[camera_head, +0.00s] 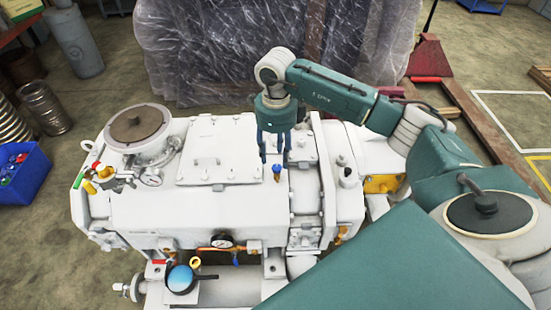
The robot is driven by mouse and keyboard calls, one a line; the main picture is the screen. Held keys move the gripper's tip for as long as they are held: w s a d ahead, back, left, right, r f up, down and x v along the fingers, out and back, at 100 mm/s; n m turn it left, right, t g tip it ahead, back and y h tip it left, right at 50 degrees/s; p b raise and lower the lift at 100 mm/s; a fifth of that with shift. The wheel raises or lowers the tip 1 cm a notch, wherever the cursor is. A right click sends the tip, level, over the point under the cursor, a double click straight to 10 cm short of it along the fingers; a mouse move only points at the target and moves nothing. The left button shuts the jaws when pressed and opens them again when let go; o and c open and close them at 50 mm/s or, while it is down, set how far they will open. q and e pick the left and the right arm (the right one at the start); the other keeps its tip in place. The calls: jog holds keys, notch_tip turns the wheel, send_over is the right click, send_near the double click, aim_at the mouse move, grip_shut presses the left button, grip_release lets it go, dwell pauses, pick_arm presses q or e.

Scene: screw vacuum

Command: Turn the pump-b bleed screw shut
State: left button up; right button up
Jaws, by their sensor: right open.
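A small screw with a blue head (277,168) and a brass-coloured lower part stands on top of the white pump (225,210), right of the flat cover plate. It looks like the bleed screw, but I cannot read any pump label. My right gripper (272,158) points down just above and beside this screw, its fingers apart and empty. I cannot tell from this view whether the fingertips touch anything. My left gripper is not in view.
A round port with a brown lid (136,124) and a valve with red and yellow handles (100,175) are at the pump's left. A blue bin (22,175) stands left. A plastic-wrapped load (225,50) is behind.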

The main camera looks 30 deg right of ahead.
aim_at(275, 166)
jog(key=shift+f+p, duration=0.45)
jog(key=shift+f, duration=1.65)
jog(key=c, duration=1.1)
jog(key=shift+r, duration=0.1)
jog(key=shift+w+a+m, duration=0.1)
jog(key=shift+w+m, duration=0.05)
jog(key=shift+m, duration=0.15)
